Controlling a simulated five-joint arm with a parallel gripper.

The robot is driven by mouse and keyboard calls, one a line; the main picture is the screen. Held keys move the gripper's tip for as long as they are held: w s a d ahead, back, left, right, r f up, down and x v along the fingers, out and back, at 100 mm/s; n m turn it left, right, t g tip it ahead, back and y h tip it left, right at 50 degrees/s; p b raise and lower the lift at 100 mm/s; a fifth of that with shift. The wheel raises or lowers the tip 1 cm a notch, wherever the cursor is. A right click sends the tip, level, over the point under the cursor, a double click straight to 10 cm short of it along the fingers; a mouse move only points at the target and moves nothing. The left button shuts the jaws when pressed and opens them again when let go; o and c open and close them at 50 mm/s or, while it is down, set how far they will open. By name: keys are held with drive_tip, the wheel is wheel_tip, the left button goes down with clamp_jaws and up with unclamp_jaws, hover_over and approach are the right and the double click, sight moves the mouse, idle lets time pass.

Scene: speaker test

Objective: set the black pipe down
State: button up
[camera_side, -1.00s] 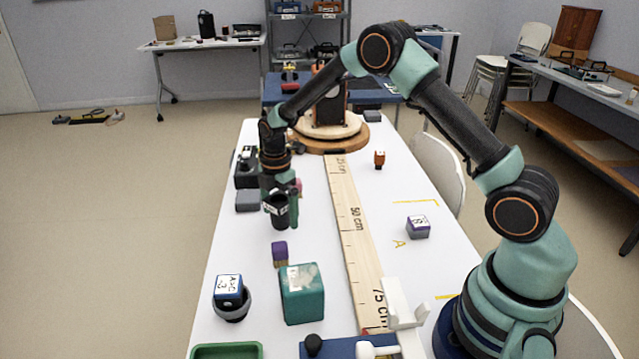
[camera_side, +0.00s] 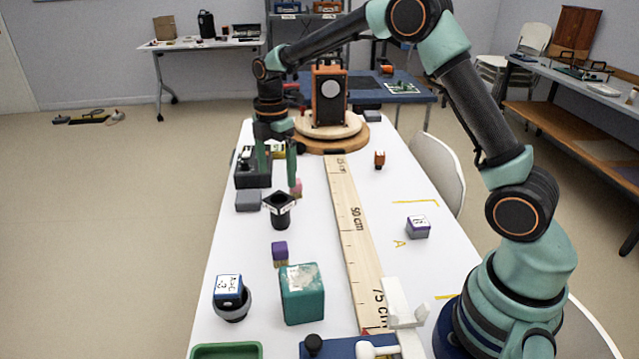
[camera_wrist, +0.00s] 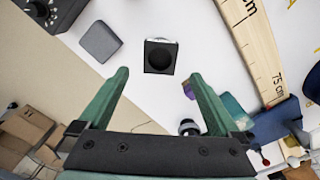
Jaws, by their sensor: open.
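The black pipe (camera_side: 281,214) stands upright on the white table, left of the long ruler, with a square flange at its top. In the wrist view the black pipe (camera_wrist: 160,57) is seen from above, its dark round opening showing, ahead of the fingertips and apart from them. My gripper (camera_side: 277,170) is open and empty above and behind the pipe in the side view. In the wrist view my gripper (camera_wrist: 159,78) has its two green fingers spread wide with nothing between them.
A grey block (camera_side: 248,200) lies left of the pipe and a purple block (camera_side: 280,252) stands in front of it. A teal cube (camera_side: 302,294) and a blue block in a dark ring (camera_side: 229,290) are nearer the front. The ruler (camera_side: 350,225) runs along the table.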

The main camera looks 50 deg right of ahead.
drive_tip(key=shift+r, duration=0.35)
drive_tip(key=s+r+m+t, duration=0.3)
drive_tip(key=s+r+m, duration=0.6)
drive_tip(key=s+r, duration=0.15)
drive_tip(key=s+a+m+t, duration=0.1)
drive_tip(key=s+m+t, duration=0.1)
drive_tip(key=s+m, duration=0.7)
drive_tip(key=shift+s+a+r+t, duration=0.2)
drive_tip(key=shift+s+t, duration=0.1)
drive_tip(key=shift+s, duration=0.45)
